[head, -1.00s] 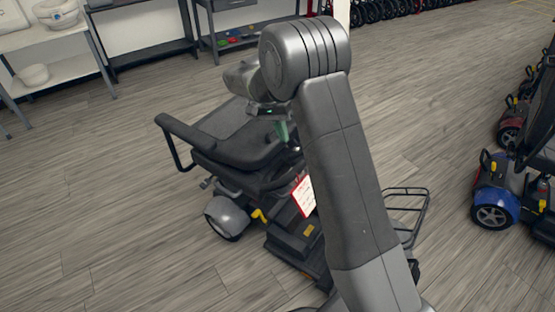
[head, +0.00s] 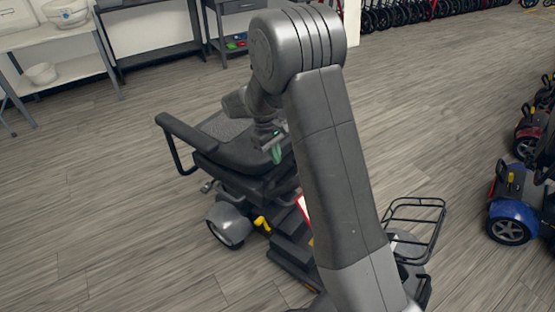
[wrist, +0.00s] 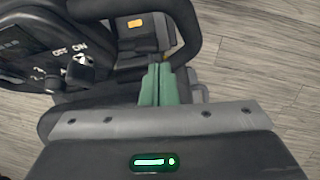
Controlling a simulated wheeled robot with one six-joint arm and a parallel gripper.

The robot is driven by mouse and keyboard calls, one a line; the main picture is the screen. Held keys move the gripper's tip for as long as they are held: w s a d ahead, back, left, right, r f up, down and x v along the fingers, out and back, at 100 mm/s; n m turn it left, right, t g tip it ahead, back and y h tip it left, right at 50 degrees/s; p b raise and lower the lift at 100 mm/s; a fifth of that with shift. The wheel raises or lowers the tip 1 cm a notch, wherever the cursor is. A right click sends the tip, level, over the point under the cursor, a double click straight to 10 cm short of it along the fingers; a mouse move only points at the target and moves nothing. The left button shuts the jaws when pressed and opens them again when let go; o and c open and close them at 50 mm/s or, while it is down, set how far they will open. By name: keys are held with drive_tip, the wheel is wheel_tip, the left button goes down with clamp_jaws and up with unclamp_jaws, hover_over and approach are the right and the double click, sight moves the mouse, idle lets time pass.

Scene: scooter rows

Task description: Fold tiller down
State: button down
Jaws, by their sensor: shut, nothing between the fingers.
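The scooter's tiller is mostly hidden behind my arm in the head view. In the wrist view its black control console (wrist: 35,45), with ON/OFF lettering and a knob, fills the upper left. A black loop handlebar (wrist: 187,25) curves across the top. My gripper (wrist: 157,85) has green fingers that are together and empty, just below the loop in the picture; I cannot tell whether they touch it. In the head view my gripper (head: 277,152) is at the right side of the scooter's black seat (head: 225,140). The wire front basket (head: 416,222) appears tilted, right of my arm.
A blue scooter (head: 515,215) and others stand at the right. Shelves (head: 70,65) with white bowls and a grey workbench (head: 245,20) line the back. Open wood floor lies left of the scooter and behind it.

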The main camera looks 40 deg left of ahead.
drive_tip(key=d+f, duration=0.5)
drive_tip(key=shift+d+f, duration=0.15)
drive_tip(key=shift+f, duration=0.15)
drive_tip(key=shift+w, duration=0.1)
drive_tip(key=shift+w+d+r, duration=0.1)
drive_tip(key=shift+d+r, duration=1)
drive_tip(key=shift+d, duration=0.05)
